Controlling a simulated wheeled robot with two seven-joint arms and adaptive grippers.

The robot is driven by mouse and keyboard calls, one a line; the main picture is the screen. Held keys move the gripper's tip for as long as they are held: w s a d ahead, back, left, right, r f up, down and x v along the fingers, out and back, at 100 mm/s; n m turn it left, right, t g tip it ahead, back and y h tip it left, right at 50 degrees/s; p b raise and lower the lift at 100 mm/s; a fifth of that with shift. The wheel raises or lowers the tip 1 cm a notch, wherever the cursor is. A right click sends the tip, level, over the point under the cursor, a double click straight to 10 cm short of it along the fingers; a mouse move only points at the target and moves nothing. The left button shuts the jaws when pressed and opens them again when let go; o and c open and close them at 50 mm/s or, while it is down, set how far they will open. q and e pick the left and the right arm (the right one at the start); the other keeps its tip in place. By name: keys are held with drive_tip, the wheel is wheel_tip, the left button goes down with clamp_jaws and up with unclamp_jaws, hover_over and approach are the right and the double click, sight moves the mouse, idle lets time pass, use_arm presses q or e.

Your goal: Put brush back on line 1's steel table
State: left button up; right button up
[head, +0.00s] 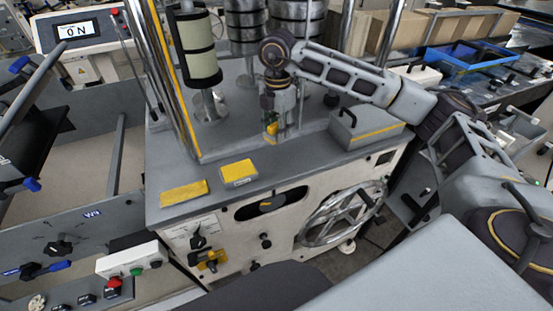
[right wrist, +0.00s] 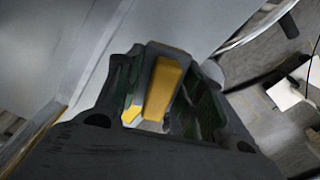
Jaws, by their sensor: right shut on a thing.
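My right gripper (head: 271,128) hangs over the grey metal top (head: 225,150) of the cream machine cabinet in the head view. It is shut on a small yellow thing (head: 271,129), which I take to be the brush. The right wrist view shows this yellow piece (right wrist: 163,88) between the dark fingers (right wrist: 160,105); its bristles cannot be made out. I cannot tell whether it touches the surface below. I cannot tell whether this grey top is line 1's steel table. My left gripper is not in view.
Two yellow labels or pads (head: 184,193) lie near the top's front left edge. A grey box with a black handle (head: 365,129) stands to the right of the gripper. A cream roll (head: 202,62) and stacked dark cylinders stand behind. A handwheel (head: 340,213) is on the cabinet front.

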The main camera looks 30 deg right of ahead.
drive_tip(key=shift+f, duration=0.7)
hover_over(277, 160)
wheel_tip(277, 160, down, 4)
drive_tip(key=shift+f, duration=0.4)
drive_tip(key=shift+s+f+p, duration=0.1)
drive_tip(key=shift+f+p, duration=0.3)
drive_tip(key=shift+f, duration=1.6)
drive_tip(key=o, duration=1)
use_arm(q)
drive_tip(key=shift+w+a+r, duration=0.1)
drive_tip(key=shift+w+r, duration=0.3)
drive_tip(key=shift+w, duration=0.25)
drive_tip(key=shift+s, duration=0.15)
